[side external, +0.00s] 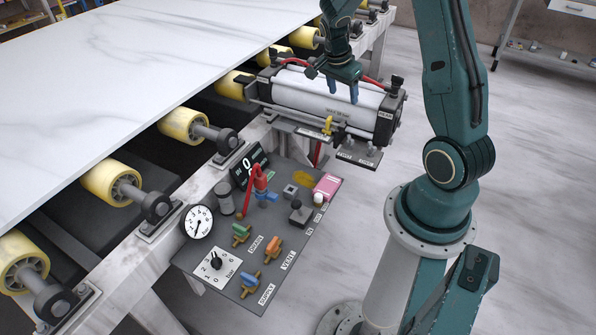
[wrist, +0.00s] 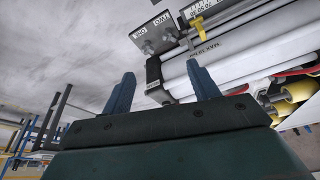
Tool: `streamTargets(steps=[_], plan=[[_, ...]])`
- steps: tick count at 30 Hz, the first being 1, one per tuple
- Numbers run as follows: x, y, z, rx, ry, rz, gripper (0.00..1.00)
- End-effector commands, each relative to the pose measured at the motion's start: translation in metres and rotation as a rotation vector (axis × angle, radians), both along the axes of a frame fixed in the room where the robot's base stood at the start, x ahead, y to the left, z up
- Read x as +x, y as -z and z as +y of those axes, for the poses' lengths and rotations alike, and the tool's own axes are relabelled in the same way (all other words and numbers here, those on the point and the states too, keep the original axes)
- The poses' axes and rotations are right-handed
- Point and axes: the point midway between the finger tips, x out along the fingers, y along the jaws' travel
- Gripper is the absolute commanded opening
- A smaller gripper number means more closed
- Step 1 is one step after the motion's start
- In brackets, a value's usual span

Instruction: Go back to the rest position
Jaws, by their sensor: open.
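My gripper (side external: 344,89) is teal with two blue fingers. In the side view it points down in front of the white cylinder (side external: 300,97) on the roller frame, and its fingertips overlap the cylinder in the picture. I cannot tell whether they touch it. In the wrist view the two fingers (wrist: 160,88) stand wide apart with nothing held between them. The cylinder's dark end and small switch plate (wrist: 152,33) show beyond the fingers.
A control panel (side external: 225,262) with gauge, dials and coloured valves sits below the cylinder. A white stone slab (side external: 110,75) lies on yellow rollers (side external: 183,125) at left. Red hoses (side external: 372,80) run by the cylinder. Open floor (side external: 540,180) lies to the right.

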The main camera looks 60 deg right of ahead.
Motion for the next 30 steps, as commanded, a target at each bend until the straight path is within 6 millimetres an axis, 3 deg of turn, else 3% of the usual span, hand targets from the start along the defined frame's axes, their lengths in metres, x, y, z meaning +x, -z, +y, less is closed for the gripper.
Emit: streamTargets(steps=[3,14,23,30], plan=[[0.007,-0.028,0.025,0.008,-0.130,-0.018,0.60],[0.008,-0.098,0.100,0.022,-0.534,-0.054,0.60],[-0.010,-0.142,0.162,0.007,-0.882,-0.079,0.60],[-0.036,-0.168,0.206,-0.023,-1.165,-0.094,0.60]])
